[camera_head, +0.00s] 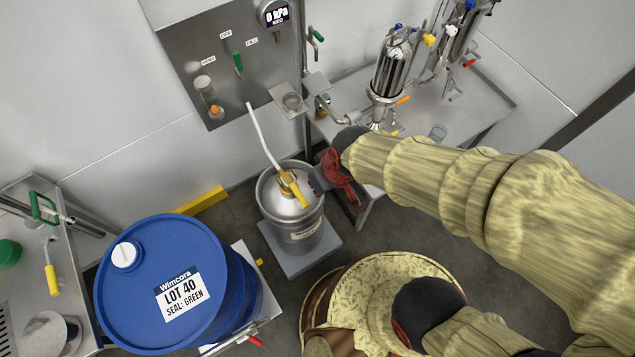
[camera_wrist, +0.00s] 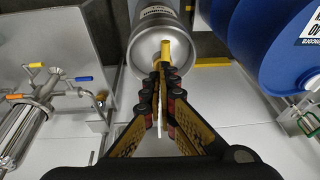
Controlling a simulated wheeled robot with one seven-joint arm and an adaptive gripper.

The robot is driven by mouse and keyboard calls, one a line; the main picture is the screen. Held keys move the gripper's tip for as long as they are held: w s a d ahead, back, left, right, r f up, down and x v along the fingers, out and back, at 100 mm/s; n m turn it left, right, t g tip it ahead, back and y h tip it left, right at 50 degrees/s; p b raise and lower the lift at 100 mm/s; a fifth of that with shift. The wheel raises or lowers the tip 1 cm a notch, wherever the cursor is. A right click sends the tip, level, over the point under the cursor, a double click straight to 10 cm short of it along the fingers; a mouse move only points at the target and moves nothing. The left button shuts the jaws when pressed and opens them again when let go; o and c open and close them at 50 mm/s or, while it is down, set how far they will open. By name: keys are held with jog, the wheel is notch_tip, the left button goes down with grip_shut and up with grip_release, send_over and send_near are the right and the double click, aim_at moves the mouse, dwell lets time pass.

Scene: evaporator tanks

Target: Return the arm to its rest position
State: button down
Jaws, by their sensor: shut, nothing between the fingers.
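My arm (camera_head: 440,185) reaches in from the right in the head view. My gripper (camera_head: 317,182) is at its far end, beside the top of a steel keg (camera_head: 308,222) with a yellow-handled valve (camera_head: 296,192) and a white hose (camera_head: 262,135). In the wrist view the gripper (camera_wrist: 163,72) is shut and empty. Its fingertips overlap the view of the keg (camera_wrist: 140,62) and its yellow handle (camera_wrist: 166,50). I cannot tell whether they touch it. The white hose shows behind the fingers.
A blue drum (camera_head: 150,285) labelled LOT 40, SEAL: GREEN stands left of the keg. A steel bench (camera_head: 480,115) with a metal vessel (camera_head: 393,70) is behind the arm. A wall panel (camera_head: 225,70) with a gauge reading 0 kPa is above. A left counter (camera_head: 30,285) holds fittings.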

dwell(0.4)
jog(key=s+d+r+m+t+h, duration=0.2)
jog(key=d+r+m, duration=0.4)
jog(key=d+r, duration=1.2)
notch_tip(320, 180, up, 3)
jog(key=shift+s+f+t, duration=0.15)
jog(key=shift+s+t, duration=0.3)
jog(key=shift+t, duration=0.15)
